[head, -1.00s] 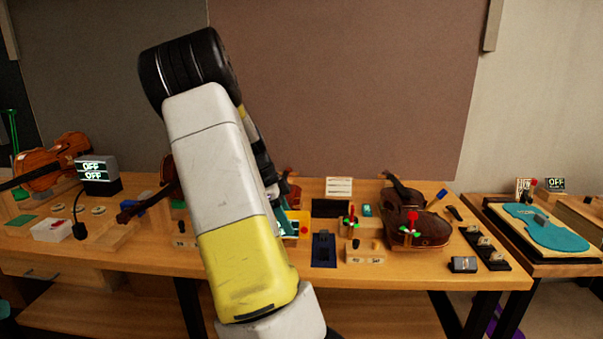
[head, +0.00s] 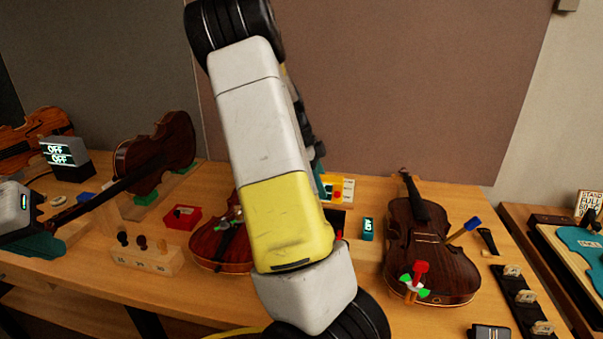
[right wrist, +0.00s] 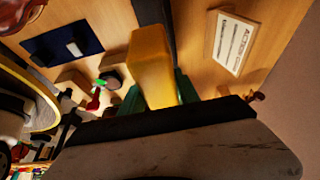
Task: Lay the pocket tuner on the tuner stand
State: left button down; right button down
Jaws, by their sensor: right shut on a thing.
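The pocket tuner appears to be the yellow block (right wrist: 152,65) in the right wrist view. My right gripper (right wrist: 158,95) is shut on it, with teal fingers on both sides. In the head view the yellow piece (head: 326,191) shows just past my right forearm, above the bench, and most of the gripper is hidden. A dark blue plate with a small pale upright (right wrist: 62,46), likely the tuner stand, lies apart from the block in the right wrist view; my arm hides it in the head view. My left gripper (head: 35,245) is at the far left edge, its jaw gap unclear.
A dark violin (head: 428,250) lies right of my right arm, with a small teal device (head: 368,229) beside it. Another violin (head: 220,245) is partly behind the arm. A red tray (head: 182,217) and a wooden peg block (head: 147,255) stand left. A printed card (right wrist: 235,42) stands near the block.

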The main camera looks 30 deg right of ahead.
dwell(0.4)
jog(key=shift+f, duration=2.85)
jog(key=shift+f, duration=1.05)
jog(key=c, duration=0.8)
grip_release()
jog(key=v, duration=0.7)
jog(key=shift+w+a+r, duration=0.15)
jog(key=shift+a+r, duration=0.05)
jog(key=shift+r, duration=0.15)
